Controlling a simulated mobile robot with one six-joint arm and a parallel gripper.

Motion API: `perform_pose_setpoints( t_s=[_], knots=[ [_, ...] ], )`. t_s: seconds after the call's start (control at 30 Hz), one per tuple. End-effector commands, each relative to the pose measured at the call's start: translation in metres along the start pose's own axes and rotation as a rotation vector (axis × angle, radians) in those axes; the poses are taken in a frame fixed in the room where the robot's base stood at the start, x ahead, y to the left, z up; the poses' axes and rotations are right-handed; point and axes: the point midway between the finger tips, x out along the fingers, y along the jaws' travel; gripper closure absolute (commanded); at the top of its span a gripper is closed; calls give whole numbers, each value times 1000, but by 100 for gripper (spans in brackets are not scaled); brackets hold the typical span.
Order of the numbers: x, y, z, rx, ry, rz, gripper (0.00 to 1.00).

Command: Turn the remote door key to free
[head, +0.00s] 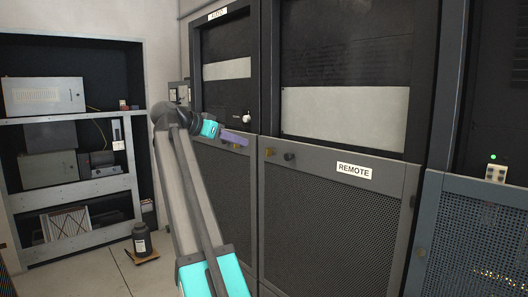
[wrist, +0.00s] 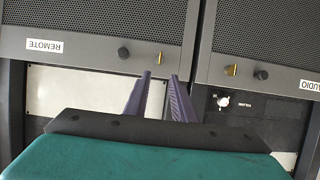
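The remote door is the mesh-fronted panel with the white REMOTE label (head: 354,171), which shows upside down in the wrist view (wrist: 44,46). A small brass key (wrist: 161,58) is at this door's upper corner, close to a dark round knob (wrist: 123,53). In the head view the key (head: 268,152) is a small brass spot left of the knob (head: 289,156). My gripper (wrist: 161,75) has two purple fingers with a gap between them, and nothing is in the gap. In the wrist picture the key shows just beyond the fingertips, between their lines. Contact is not visible.
The neighbouring AUDIO door has its own brass key (wrist: 231,70) and dark knob (wrist: 261,75), close by. A shelf rack (head: 75,195) stands at the left, with a dark bottle (head: 142,240) on the floor. Another mesh cabinet (head: 470,240) is at the right.

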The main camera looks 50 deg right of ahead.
Motion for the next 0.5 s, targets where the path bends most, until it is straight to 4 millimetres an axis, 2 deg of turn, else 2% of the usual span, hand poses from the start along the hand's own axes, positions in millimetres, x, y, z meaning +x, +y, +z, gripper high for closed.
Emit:
perform_pose_setpoints(
  t_s=[0.27, 0.5],
  knots=[
    [17, 0, -1, -1, 0, 1, 77],
    [48, 1, -2, 0, -1, 2, 77]
  ],
)
